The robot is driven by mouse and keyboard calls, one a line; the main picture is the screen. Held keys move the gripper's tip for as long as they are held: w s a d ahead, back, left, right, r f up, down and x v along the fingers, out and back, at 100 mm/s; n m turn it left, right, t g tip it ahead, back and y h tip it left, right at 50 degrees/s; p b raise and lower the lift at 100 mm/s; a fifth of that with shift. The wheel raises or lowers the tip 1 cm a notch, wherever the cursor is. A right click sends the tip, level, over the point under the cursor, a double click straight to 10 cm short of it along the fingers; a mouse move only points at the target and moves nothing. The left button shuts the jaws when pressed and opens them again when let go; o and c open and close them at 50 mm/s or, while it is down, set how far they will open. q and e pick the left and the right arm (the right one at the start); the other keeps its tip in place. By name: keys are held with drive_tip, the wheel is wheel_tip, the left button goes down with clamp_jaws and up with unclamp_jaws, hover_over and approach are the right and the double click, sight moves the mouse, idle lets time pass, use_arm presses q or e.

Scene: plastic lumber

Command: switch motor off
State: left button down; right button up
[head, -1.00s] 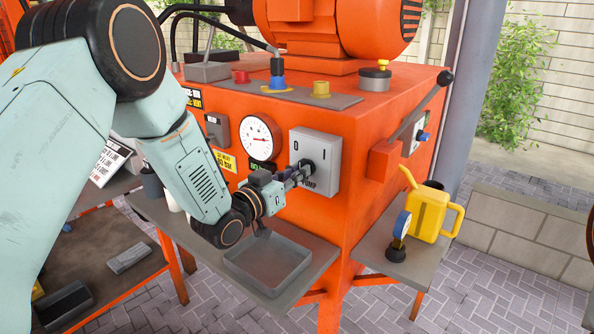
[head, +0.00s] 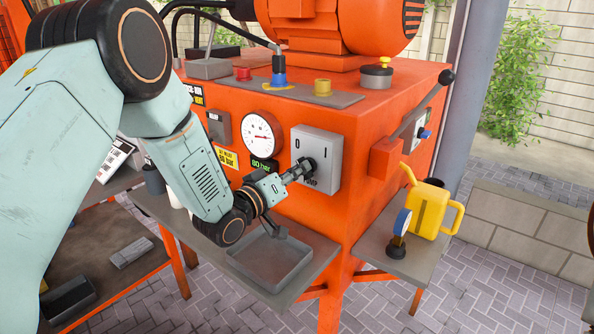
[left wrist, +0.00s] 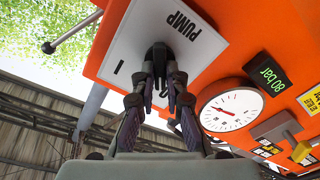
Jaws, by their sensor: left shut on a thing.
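The grey pump switch plate (head: 318,146), marked 0 and I, is on the front of the orange machine (head: 370,115). My left gripper (head: 303,169) is at the plate, shut on its dark rotary knob (head: 309,164). In the left wrist view the plate (left wrist: 185,40) reads PUMP, and both fingers of my left gripper (left wrist: 158,85) close around the black knob (left wrist: 159,55). The knob's exact pointing is partly hidden by the fingers. The orange motor (head: 335,28) sits on top of the machine. My right gripper is not in view.
A round gauge (head: 261,132) and a green 80 bar display (head: 264,163) are left of the plate. A grey tray (head: 270,262) lies on the shelf below my left gripper.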

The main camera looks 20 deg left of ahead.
use_arm(q)
drive_tip(key=shift+s+d+f, duration=0.15)
drive_tip(key=shift+s+f, duration=0.05)
drive_tip(key=shift+f, duration=0.25)
drive_tip(key=c, duration=1.8)
unclamp_jaws()
drive_tip(key=o, duration=0.4)
drive_tip(key=shift+w+r, duration=0.15)
drive_tip(key=shift+r, duration=0.15)
drive_tip(key=v, duration=1.2)
